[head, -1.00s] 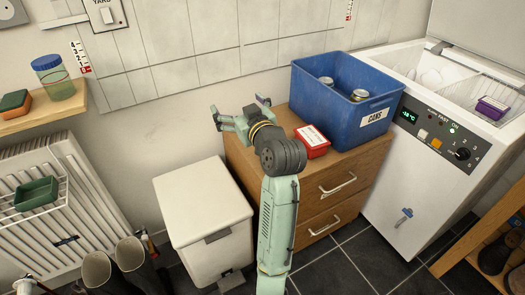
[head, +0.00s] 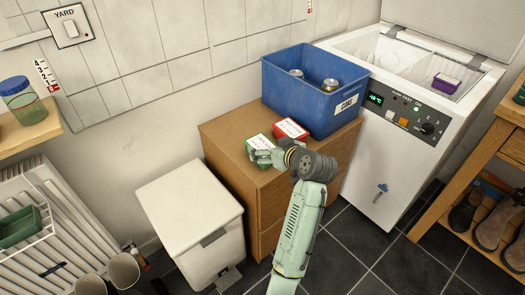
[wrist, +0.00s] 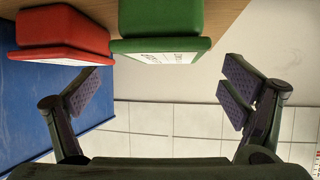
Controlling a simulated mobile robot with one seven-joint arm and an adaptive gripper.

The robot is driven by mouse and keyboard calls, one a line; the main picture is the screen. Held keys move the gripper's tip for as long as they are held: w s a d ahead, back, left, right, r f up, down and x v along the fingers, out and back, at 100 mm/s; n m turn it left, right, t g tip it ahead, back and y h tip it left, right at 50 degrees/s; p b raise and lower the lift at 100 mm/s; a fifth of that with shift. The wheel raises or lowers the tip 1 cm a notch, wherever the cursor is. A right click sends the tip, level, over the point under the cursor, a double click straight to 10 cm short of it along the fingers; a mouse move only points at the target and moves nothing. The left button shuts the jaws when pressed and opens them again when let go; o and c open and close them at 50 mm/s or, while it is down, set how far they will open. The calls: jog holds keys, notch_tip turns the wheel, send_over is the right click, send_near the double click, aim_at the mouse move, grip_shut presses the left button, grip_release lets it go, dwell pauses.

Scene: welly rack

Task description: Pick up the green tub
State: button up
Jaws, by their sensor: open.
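The green tub (head: 258,143) has a white label and sits on the wooden drawer unit, left of a red tub (head: 291,128). My gripper (head: 263,157) is at the near side of the green tub in the head view and hides part of it. In the wrist view the green tub (wrist: 160,20) is at the top middle, beyond the gap between my open fingers (wrist: 164,83). The red tub (wrist: 62,35) is close beside it on the left. My fingers are spread wide and nothing is between them.
A blue crate (head: 283,98) with cans stands behind the tubs on the drawer unit (head: 225,132). A white bin (head: 185,205) stands to the left and a white freezer (head: 362,160) to the right. Bare wood lies left of the green tub.

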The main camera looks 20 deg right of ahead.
aim_at(263, 146)
jog(key=x, duration=0.1)
jog(key=p+x, duration=0.1)
jog(key=x, duration=0.3)
jog(key=shift+s+a+f, duration=0.1)
jog(key=shift+a+f, duration=0.1)
jog(key=shift+a, duration=0.1)
jog(key=shift+c, duration=0.3)
jog(key=c, duration=1.7)
jog(key=shift+o, duration=0.2)
